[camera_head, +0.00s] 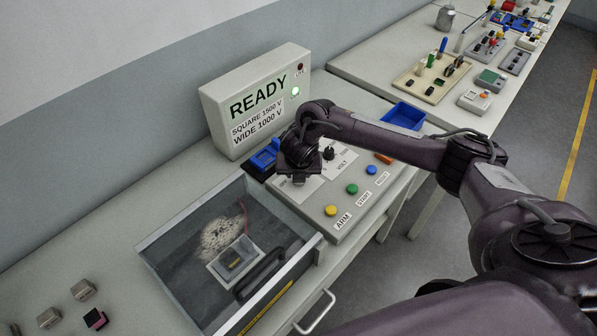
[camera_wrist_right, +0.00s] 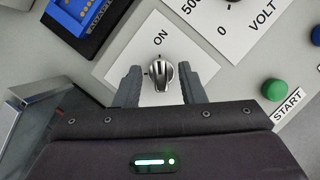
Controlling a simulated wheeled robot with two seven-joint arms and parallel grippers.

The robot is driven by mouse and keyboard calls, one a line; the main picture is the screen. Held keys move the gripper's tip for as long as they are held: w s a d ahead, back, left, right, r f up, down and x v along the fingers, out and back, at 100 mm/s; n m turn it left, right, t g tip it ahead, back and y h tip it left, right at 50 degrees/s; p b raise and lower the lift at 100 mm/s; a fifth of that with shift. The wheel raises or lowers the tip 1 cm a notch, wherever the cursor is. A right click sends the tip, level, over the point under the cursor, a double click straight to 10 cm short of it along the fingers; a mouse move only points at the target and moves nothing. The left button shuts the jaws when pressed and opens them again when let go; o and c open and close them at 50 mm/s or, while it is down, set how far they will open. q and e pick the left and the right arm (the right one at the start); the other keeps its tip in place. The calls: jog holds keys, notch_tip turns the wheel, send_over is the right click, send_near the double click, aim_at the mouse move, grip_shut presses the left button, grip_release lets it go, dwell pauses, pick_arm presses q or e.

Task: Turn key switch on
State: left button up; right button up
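The key switch (camera_wrist_right: 160,75) is a small silver knob on a white label marked ON, seen in the right wrist view. My right gripper (camera_wrist_right: 160,88) is open, with its two dark fingers on either side of the knob and gaps showing between. In the head view my right gripper (camera_head: 299,176) hangs over the panel's left part and hides the switch. The control panel (camera_head: 365,214) is grey, with yellow, green and blue buttons marked ARM, START and RESET. A VOLT dial (camera_head: 328,153) stands behind them. My left gripper is not in view.
A display box (camera_head: 258,100) reads READY with a green light lit. A clear-walled enclosure (camera_head: 160,258) with a black handle stands left of the panel. A blue device (camera_head: 265,155) sits behind the gripper. Small blocks (camera_head: 84,289) lie at lower left.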

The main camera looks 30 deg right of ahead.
jog(key=p+v, duration=0.1)
jog(key=v, duration=0.6)
jog(key=shift+r, duration=0.4)
jog(key=shift+s+a, duration=0.1)
jog(key=shift+s, duration=0.05)
